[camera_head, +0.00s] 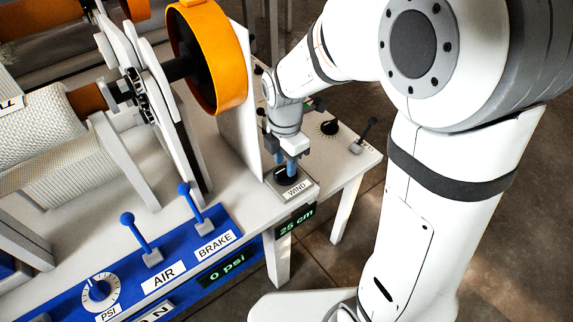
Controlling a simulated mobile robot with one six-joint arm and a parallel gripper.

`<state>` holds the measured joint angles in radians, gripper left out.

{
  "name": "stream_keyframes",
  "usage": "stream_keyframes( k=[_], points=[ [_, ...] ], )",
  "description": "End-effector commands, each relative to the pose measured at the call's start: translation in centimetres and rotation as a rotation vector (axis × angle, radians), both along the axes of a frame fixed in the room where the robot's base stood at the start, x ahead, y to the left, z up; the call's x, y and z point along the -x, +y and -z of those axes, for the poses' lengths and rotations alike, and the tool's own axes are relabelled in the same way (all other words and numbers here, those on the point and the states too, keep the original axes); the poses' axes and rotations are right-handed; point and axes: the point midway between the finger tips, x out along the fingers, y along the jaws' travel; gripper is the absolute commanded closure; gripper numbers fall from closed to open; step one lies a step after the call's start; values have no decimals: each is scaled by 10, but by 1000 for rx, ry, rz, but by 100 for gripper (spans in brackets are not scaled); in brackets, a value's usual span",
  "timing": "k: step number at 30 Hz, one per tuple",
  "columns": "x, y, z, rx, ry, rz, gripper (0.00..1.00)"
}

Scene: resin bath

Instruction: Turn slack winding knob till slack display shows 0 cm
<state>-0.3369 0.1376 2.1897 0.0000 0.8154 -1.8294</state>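The slack winding knob (284,180) is a dark round knob on a small grey block with a white WIND label (297,188), near the right end of the machine table. The slack display (297,220) on the table's front edge below it reads 25 cm in green. My gripper (286,168) points down right at the knob, with its blue-tipped fingers at the knob's top. The fingers and my wrist partly hide the knob. I cannot tell whether the fingers are closed on it.
A white upright panel (238,110) with an orange drum (214,55) stands just left of my gripper. A black dial (329,127) and a small lever (362,138) are behind to the right. The blue panel holds AIR (163,275) and BRAKE (214,246) levers and a 0 psi display (226,268).

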Motion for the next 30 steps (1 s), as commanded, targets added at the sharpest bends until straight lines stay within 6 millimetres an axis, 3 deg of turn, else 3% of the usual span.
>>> stream_keyframes(
  k=[4,13,25,30],
  points=[
    [0,0,13,0,0,1,66],
    [0,0,15,-1,-1,2,66],
    [0,0,15,-1,-2,2,99],
    [-1,-4,14,-1,-3,3,100]
  ],
)
